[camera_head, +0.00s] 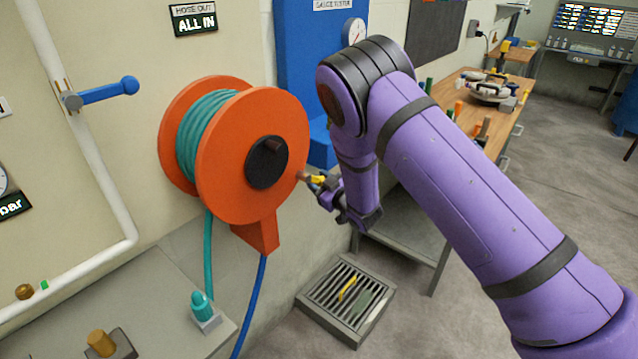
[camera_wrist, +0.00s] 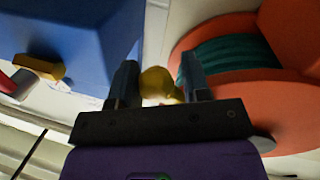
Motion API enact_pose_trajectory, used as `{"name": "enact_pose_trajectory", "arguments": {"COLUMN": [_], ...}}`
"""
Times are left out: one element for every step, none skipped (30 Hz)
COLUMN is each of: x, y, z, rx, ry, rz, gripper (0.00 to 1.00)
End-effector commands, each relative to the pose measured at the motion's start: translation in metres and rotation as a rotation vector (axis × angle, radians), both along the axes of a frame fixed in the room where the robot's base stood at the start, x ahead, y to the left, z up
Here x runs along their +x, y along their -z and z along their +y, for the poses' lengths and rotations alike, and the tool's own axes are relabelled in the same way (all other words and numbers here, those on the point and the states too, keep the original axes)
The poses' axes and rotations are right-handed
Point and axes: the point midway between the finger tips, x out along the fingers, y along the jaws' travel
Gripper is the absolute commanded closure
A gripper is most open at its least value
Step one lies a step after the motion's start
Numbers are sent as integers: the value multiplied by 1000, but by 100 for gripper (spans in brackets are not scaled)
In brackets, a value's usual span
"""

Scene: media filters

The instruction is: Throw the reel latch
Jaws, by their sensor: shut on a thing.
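The orange hose reel (camera_head: 235,190), wound with teal hose (camera_head: 203,130), is mounted on the wall. Its face has a black hub (camera_head: 262,166) with a brown knob. My gripper (camera_head: 322,186) is at the reel's right edge. It is shut on a small yellow knob (camera_head: 318,179), which seems to be the reel latch. In the wrist view the rounded yellow knob (camera_wrist: 160,82) sits between my two fingers, beside the orange reel flange (camera_wrist: 285,85). My fingers and palm hide its lower part, and its mount is not clear.
A blue panel (camera_head: 292,55) stands behind my gripper, close to it; it fills the left of the wrist view. A blue valve lever (camera_head: 108,91) is on the left pipe. A floor grate (camera_head: 335,310) lies below. A sign (camera_head: 194,19) reads "HOSE OUT ALL IN".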

Motion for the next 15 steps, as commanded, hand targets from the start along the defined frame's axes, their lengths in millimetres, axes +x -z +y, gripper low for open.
{"name": "enact_pose_trajectory", "arguments": {"x": [4,4,5,6,6,7,8,9,10,11,12,12,13,13,14], "y": [-5,-6,-7,-9,-10,-12,-14,-16,-18,-21,-23,-25,-28,-30,-33], "z": [-3,-3,-4,-5,-5,-6,-7,-7,-8,-9,-9,-10,-10,-10,-11], "rx": [-6,-14,-27,-37,-49,-66,-79,-94,-114,-131,-148,-170,-188,-205,-228], "ry": [6,6,6,6,6,6,7,7,8,8,9,9,9,9,9], "rz": [-20,-31,-48,-62,-78,-101,-120,-138,-165,-187,-208,-238,-261,-284,-315], "gripper": [99,99,99,99,99,99,99,99,99,99,99,99,99,99,98]}}
